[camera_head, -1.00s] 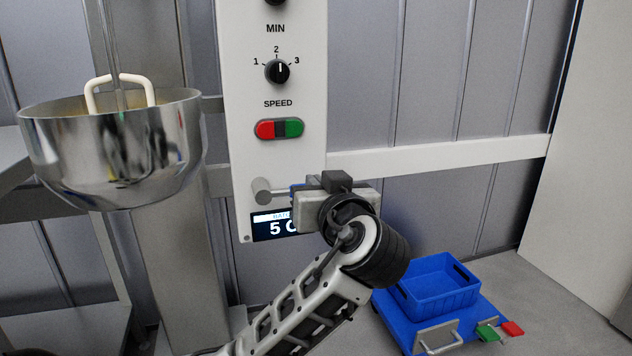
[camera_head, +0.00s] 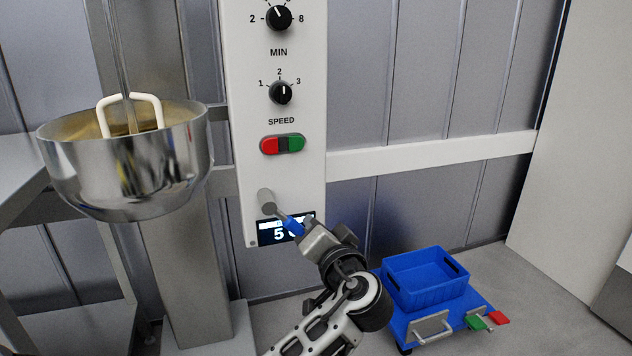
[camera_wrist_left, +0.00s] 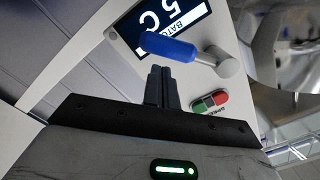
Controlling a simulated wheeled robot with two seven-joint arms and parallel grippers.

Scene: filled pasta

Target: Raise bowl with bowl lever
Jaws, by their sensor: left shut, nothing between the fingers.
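The steel mixing bowl (camera_head: 120,170) hangs at the left, with a cream-coloured hook (camera_head: 130,98) reaching into it. The bowl lever, with its blue handle (camera_head: 292,226), slants down and right from a grey round pivot (camera_head: 266,198) on the white panel. In the wrist view the blue handle (camera_wrist_left: 168,46) lies just beyond the fingertips. My left gripper (camera_head: 308,226) is close to the handle's lower end. Its fingers (camera_wrist_left: 161,76) are shut with nothing between them; whether they touch the handle I cannot tell. My right gripper is out of view.
The white control panel (camera_head: 300,180) carries knobs, red and green buttons (camera_head: 282,144) and a display (camera_head: 270,232) partly covered by the lever. A blue crate (camera_head: 430,285) on a blue cart stands at the lower right. A metal table (camera_head: 20,170) is at the left.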

